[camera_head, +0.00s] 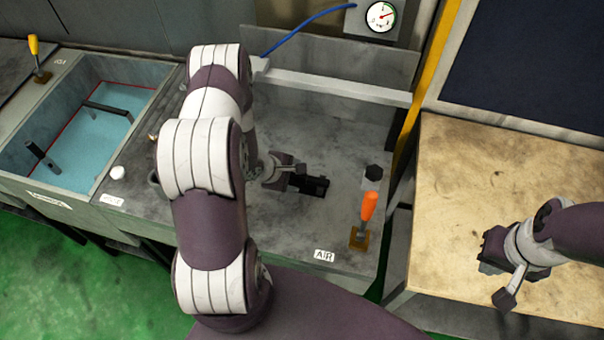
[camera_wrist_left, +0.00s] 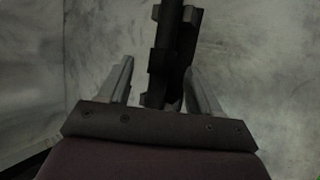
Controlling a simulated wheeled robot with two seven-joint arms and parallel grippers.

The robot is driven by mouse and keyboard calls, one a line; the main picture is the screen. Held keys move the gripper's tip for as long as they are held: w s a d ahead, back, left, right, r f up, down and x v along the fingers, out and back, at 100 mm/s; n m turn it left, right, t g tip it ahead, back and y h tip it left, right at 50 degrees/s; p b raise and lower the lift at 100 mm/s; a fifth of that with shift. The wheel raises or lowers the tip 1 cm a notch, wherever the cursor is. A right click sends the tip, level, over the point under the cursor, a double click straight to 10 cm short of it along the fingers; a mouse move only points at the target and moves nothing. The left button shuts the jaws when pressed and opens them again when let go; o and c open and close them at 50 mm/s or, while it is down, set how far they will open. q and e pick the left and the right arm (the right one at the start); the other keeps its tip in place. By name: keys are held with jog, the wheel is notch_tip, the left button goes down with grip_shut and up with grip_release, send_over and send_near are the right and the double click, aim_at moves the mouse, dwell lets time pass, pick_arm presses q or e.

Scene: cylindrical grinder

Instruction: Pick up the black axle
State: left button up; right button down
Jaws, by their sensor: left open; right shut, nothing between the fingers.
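A long black part, which looks like the axle (camera_wrist_left: 174,40), runs up from between the fingers in the left wrist view, with blocky dark pieces along it. My left gripper (camera_wrist_left: 159,66) is open, with one grey finger on each side of the part. No clear contact with either finger shows. In the head view my left gripper (camera_head: 297,183) is low over the grey worktop, where a dark shape merges with it, so the axle's outline is unclear. My right gripper (camera_head: 494,250) is shut and empty over the wooden table at the right.
The grey worktop (camera_head: 345,140) has an orange-handled lever (camera_head: 366,215) at its front right and a small dark block (camera_head: 374,173) behind it. A blue-filled basin (camera_head: 90,125) with dark bars lies left. The wooden table (camera_head: 470,180) is mostly bare.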

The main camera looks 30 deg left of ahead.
pick_arm(q)
jog(key=shift+x, duration=0.8)
jog(key=shift+s, duration=0.1)
grip_shut()
